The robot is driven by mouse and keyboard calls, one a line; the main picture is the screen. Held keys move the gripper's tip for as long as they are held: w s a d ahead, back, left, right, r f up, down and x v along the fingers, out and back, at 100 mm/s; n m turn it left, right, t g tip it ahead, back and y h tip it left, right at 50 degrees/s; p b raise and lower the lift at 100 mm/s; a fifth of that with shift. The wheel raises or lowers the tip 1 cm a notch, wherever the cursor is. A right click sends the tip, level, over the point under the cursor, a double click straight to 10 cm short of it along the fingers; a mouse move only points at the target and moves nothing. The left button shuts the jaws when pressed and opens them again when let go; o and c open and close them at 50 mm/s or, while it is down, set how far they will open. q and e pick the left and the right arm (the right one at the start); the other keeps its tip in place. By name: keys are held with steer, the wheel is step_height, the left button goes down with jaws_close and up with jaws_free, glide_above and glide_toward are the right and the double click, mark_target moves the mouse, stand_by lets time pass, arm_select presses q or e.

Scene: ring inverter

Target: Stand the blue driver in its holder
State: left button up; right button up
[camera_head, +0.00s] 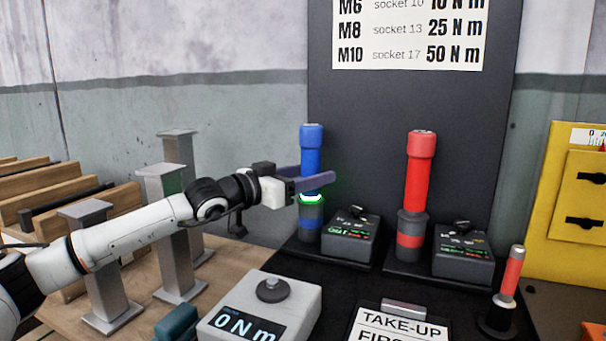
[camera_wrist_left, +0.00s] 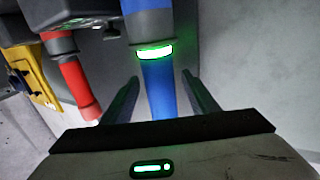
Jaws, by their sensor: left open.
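The blue driver (camera_head: 311,145) stands upright in its dark holder (camera_head: 309,212), which has a blue band. A ring on it glows green. In the left wrist view the blue driver (camera_wrist_left: 163,85) passes between my fingers. My left gripper (camera_head: 316,181) is open around the driver at the height just above the glowing ring. The wrist view shows gaps between both fingers (camera_wrist_left: 163,98) and the driver. The near finger covers part of the driver in the head view. My right gripper is not in view.
A red driver (camera_head: 419,170) stands in a holder to the right. Control boxes (camera_head: 350,240) sit beside both holders. A torque tester (camera_head: 262,310) reading 0 N m is in front. Grey metal stands (camera_head: 175,225) are at left, near my arm. A small red-handled tool (camera_head: 511,272) stands at right.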

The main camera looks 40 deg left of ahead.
arm_select(q)
steer(key=shift+s+a, duration=0.15)
steer(key=shift+s, duration=0.1)
steer(key=b+v, duration=0.5)
steer(key=v, duration=0.4)
steer(key=shift+s+r+b, duration=0.25)
steer(key=shift+s+b, duration=0.1)
steer(key=shift+s, duration=0.05)
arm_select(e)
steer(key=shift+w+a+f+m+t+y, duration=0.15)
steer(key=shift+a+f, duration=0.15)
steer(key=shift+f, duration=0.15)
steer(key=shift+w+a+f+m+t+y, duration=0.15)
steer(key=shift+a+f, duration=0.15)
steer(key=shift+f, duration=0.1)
